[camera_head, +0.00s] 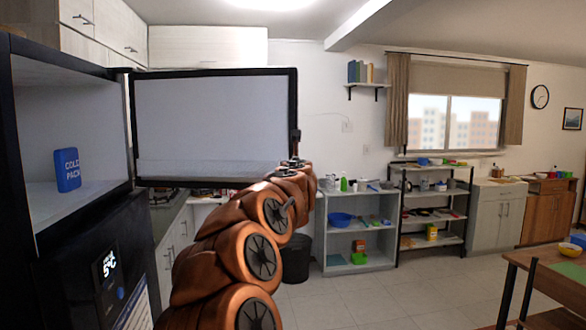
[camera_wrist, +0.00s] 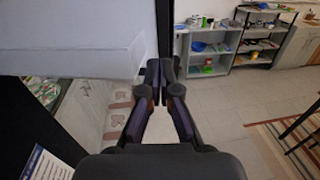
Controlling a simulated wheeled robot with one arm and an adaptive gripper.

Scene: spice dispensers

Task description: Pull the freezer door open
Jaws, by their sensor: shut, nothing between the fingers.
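The freezer door (camera_head: 215,115) stands wide open in the head view, its pale inner face and black frame showing. The open freezer compartment (camera_head: 95,120) is at the left, with a blue cold pack (camera_head: 67,170) upright on its floor. My gripper (camera_head: 295,163) is at the lower right edge of the door. In the wrist view my gripper (camera_wrist: 160,70) has its fingers together and empty. The door's pale inner side (camera_wrist: 75,45) is left of the fingers, and its dark edge is just beyond them. I cannot tell whether they touch it.
Below the freezer is a black lower section with a lit display (camera_head: 109,265). A counter (camera_head: 172,225) lies behind the door, and a dark bin (camera_head: 296,258) stands behind my arm. Shelves (camera_head: 358,238) line the back wall. A wooden table (camera_head: 550,270) is at right. The middle floor is clear.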

